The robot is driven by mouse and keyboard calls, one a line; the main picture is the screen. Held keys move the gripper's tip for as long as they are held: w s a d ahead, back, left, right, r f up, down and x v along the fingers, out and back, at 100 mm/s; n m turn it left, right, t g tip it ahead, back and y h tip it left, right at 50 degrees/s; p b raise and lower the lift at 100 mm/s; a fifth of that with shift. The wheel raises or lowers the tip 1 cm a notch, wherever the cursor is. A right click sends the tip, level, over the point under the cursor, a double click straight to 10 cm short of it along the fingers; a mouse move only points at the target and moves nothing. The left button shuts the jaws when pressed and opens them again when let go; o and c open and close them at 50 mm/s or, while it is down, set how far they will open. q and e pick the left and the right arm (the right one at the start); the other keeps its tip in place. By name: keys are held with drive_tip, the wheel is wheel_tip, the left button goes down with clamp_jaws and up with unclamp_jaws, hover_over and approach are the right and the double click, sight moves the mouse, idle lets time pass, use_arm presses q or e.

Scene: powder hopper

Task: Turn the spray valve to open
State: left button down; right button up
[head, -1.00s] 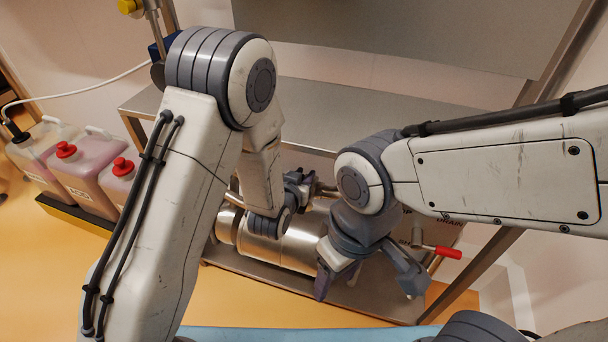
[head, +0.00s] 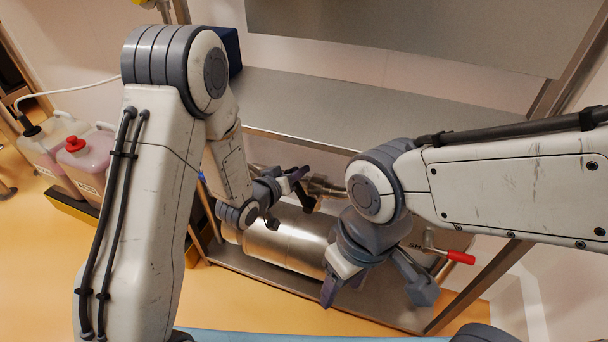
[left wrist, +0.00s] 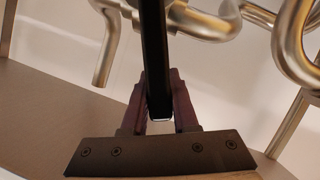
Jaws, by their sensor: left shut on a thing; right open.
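A black lever (head: 304,197), which looks like the spray valve's handle, stands by a steel pipe fitting (head: 326,187) under the steel shelf. My left gripper (head: 297,180) is at this lever. In the left wrist view the dark bar of the lever (left wrist: 153,50) runs between the two purple fingers (left wrist: 159,112), which are shut on it. The valve body is partly hidden and its open or closed marking cannot be read. My right gripper (head: 375,288) is open and empty, in front of the steel cylinder's right end.
A steel cylinder (head: 285,245) lies on the lower steel shelf. A red-handled lever (head: 458,257) sits to the right. Jugs with pink liquid (head: 88,160) stand at left.

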use_arm(q)
drive_tip(key=shift+w+a+f+n+h, duration=0.25)
drive_tip(key=shift+a+f+n+h, duration=0.2)
drive_tip(key=shift+a+n, duration=0.3)
drive_tip(key=c, duration=0.7)
unclamp_jaws()
drive_tip(key=p+v, duration=0.8)
drive_tip(key=v, duration=0.2)
drive_tip(key=shift+s+a+r+p, duration=0.1)
drive_tip(key=shift+s+a+p, duration=0.1)
drive_tip(key=shift+p, duration=0.2)
